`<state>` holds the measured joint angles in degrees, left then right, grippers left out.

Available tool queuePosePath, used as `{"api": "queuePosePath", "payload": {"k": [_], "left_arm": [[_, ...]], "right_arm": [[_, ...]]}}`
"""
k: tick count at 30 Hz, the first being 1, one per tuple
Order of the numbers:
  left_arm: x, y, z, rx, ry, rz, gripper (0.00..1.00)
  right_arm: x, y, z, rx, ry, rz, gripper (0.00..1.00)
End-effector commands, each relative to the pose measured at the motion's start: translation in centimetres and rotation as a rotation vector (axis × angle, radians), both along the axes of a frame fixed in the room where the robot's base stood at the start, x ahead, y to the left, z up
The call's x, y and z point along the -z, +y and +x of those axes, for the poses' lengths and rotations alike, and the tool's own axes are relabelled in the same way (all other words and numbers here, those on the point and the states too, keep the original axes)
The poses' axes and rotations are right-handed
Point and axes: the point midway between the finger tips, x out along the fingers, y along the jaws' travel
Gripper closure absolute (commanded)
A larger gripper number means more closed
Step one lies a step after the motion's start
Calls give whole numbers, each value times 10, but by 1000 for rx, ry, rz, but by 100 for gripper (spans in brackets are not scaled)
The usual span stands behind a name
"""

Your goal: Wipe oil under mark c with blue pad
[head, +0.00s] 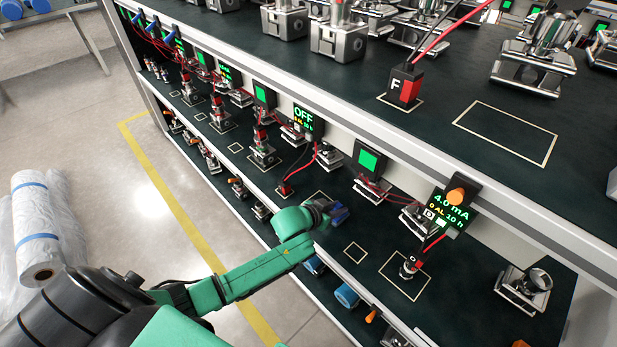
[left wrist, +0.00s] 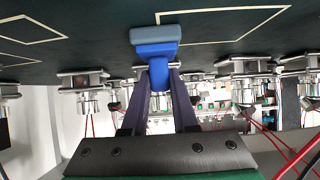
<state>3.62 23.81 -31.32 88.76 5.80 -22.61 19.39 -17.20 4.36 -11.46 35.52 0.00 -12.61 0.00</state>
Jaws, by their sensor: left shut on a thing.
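My left gripper (head: 327,210) reaches over the middle shelf. It is shut on the blue pad (head: 340,214), which has a bright blue grip and a paler grey-blue face. In the left wrist view the pad (left wrist: 155,35) is between the fingertips (left wrist: 160,75), with its face at the dark shelf surface; I cannot tell whether it touches. A pale outlined rectangle (head: 318,195) lies partly hidden behind the gripper. No oil film can be made out, and no letter c is readable. My right gripper is out of view.
A small empty outlined square (head: 355,252) and a transmitter on a stand (head: 408,268) are right of the gripper. A display reading OFF (head: 303,116) and a green screen (head: 367,158) stand behind. The upper shelf edge (head: 400,130) overhangs; red cables hang nearby.

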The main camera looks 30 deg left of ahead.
Motion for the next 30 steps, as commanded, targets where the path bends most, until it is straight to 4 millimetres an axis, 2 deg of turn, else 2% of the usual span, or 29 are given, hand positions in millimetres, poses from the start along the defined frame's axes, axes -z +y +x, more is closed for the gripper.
{"api": "queuePosePath", "payload": {"k": [1, 3, 18, 24, 30], "left_arm": [[-13, 1, 1, 0, -3, 0, 100], [-25, 1, 1, -1, -2, 0, 100], [-68, 5, 7, -8, -2, 0, 100], [-80, 6, 9, -10, -2, 0, 100], [-80, 6, 10, -10, -2, 0, 100]], "right_arm": [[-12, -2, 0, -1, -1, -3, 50], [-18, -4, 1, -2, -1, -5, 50], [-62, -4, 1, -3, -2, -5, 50], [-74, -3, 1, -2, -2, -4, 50], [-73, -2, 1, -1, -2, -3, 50]]}}
